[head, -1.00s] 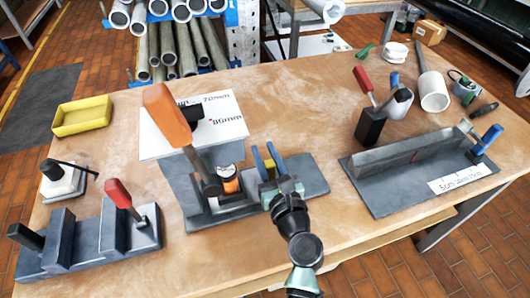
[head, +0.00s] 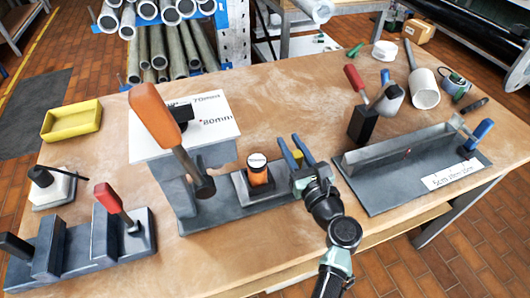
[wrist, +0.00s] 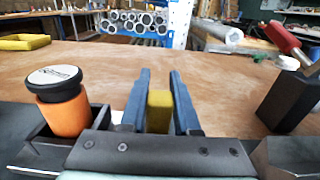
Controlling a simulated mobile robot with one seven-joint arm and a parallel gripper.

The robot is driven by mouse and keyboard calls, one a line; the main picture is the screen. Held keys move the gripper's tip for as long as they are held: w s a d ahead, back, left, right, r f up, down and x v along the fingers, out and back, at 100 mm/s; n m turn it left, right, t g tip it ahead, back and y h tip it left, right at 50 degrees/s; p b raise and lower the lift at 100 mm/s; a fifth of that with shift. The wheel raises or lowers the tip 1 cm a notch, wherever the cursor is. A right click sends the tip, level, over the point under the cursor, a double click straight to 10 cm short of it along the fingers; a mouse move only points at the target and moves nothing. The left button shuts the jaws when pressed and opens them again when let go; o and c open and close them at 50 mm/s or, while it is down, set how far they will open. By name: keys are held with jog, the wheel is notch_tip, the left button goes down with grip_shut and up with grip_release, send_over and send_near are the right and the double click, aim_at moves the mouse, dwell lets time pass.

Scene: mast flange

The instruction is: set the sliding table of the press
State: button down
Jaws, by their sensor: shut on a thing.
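The press (head: 166,170) stands at the table's middle left, with an orange lever (head: 155,115) over its grey base. Its sliding table (head: 240,186) carries an orange jar with a dark, white-topped lid (head: 258,170), to the right of the press head. My gripper (head: 299,152) is at the right part of the base, its blue fingers shut on the yellow handle (wrist: 159,111). In the wrist view the jar (wrist: 66,115) sits upright in a dark holder left of the fingers. The handle's joint to the sliding table is hidden.
A white board (head: 215,118) marked 70mm and 80mm lies behind the press head. A red-handled fixture (head: 105,230) is at left, a yellow tray (head: 72,120) behind it. A black block (head: 362,125) and long angled fixture (head: 400,160) stand at right.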

jog(key=d, duration=0.2)
jog(key=w+d, duration=0.1)
jog(key=shift+w+d, duration=0.1)
jog(key=shift+d, duration=0.3)
jog(key=shift+d+r, duration=0.1)
jog(key=c, duration=0.6)
grip_release()
jog(key=shift+d, duration=0.1)
jog(key=shift+c, duration=0.2)
jog(key=v, duration=1.3)
